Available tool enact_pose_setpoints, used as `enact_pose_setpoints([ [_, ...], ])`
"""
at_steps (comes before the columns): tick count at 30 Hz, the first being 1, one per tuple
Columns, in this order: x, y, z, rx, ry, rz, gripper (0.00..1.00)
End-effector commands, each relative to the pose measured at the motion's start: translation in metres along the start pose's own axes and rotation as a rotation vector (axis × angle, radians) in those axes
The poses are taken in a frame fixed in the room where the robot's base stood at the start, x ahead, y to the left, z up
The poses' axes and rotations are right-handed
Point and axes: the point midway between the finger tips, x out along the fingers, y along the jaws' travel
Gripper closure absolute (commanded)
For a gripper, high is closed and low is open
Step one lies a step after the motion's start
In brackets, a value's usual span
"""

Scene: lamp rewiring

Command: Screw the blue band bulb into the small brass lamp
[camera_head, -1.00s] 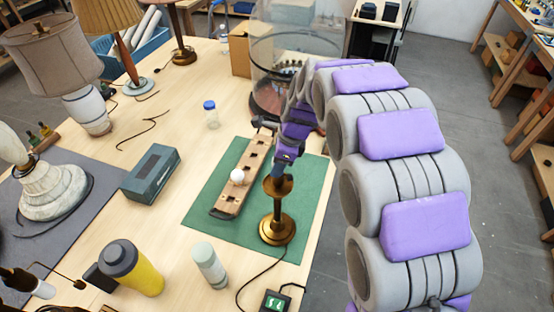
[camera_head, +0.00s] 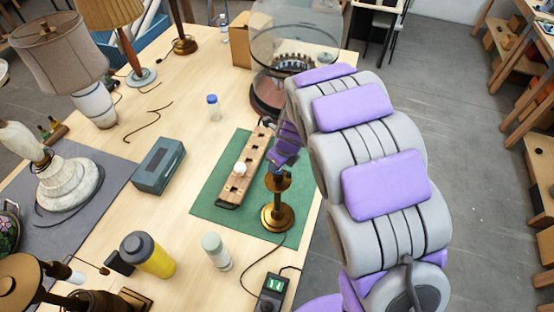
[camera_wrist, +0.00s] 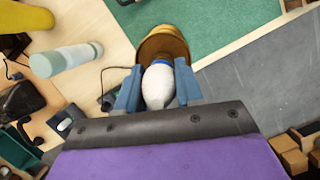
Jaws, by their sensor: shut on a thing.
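The small brass lamp (camera_head: 278,217) stands upright on the green mat, its cup-shaped top facing up. My gripper (camera_head: 281,165) is just above that cup. In the wrist view, my gripper (camera_wrist: 158,88) has its two blue fingers shut on a white bulb with a blue band (camera_wrist: 159,86). The band end points toward the brass cup (camera_wrist: 163,43) and overlaps it in this view. I cannot tell whether the bulb's base touches the socket, as its end is hidden.
A wooden rack (camera_head: 236,188) with one white bulb (camera_head: 240,169) lies left of the lamp on the green mat (camera_head: 210,202). A glass-domed device (camera_head: 275,75) stands behind. A small box with a green display (camera_head: 272,290) and a pale bottle (camera_head: 216,251) are in front.

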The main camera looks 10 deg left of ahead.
Motion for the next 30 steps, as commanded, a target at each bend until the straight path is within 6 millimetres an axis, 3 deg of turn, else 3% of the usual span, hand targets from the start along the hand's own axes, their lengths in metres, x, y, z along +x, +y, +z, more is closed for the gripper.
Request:
enact_pose_setpoints([
  [8,-0.0051,0.0015,0.0020,0.082,0.003,-0.018,0.95],
  [21,0.0003,-0.0008,0.0015,0.578,-0.001,-0.166,0.95],
  [30,0.0013,0.0001,0.0010,0.676,0.001,-0.186,0.95],
])
